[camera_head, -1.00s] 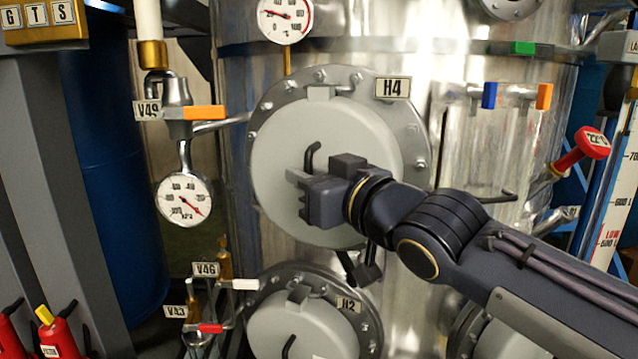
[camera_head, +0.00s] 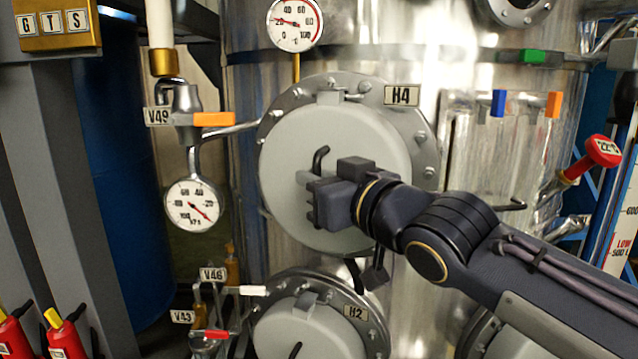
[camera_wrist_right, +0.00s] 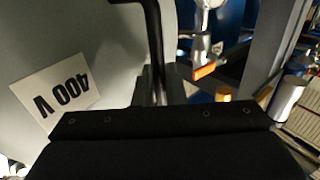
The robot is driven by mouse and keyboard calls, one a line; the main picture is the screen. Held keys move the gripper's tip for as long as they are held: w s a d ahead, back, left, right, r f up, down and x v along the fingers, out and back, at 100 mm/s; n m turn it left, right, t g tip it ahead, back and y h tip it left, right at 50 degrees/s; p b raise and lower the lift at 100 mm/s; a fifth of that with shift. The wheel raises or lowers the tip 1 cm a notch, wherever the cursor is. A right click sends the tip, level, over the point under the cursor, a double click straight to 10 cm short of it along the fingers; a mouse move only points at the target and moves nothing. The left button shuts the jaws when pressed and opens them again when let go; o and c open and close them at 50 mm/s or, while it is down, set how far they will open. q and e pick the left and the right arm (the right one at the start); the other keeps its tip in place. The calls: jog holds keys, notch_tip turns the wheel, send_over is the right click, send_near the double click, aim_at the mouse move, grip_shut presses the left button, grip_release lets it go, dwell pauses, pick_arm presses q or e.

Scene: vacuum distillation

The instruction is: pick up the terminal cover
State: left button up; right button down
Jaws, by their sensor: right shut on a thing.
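The terminal cover (camera_head: 285,180) is a large round grey lid on the H4 flange of the steel vessel. It has a dark bent handle (camera_head: 320,158) on its face. My right gripper (camera_head: 312,196) is at the middle of the cover, shut on this handle; its body hides the handle's lower part. In the right wrist view the dark handle (camera_wrist_right: 153,40) runs down to the gripper, beside the pale cover face (camera_wrist_right: 85,35) with a 400 V label (camera_wrist_right: 64,92). The cover appears to sit against its flange. My left gripper is not in view.
A second round cover, H2 (camera_head: 310,335), is just below. Left of H4 are valve V49 (camera_head: 187,115) and a gauge (camera_head: 193,204). Another gauge (camera_head: 294,24) is above. A red-handled valve (camera_head: 597,155) and thin pipes are at the right. Fire extinguishers (camera_head: 65,338) stand lower left.

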aim_at(319, 157)
jog(key=shift+r, duration=0.6)
notch_tip(319, 157, up, 2)
jog(key=shift+r, duration=0.1)
jog(key=s+b, duration=0.5)
jog(key=s, duration=1.3)
jog(key=shift+s, duration=0.1)
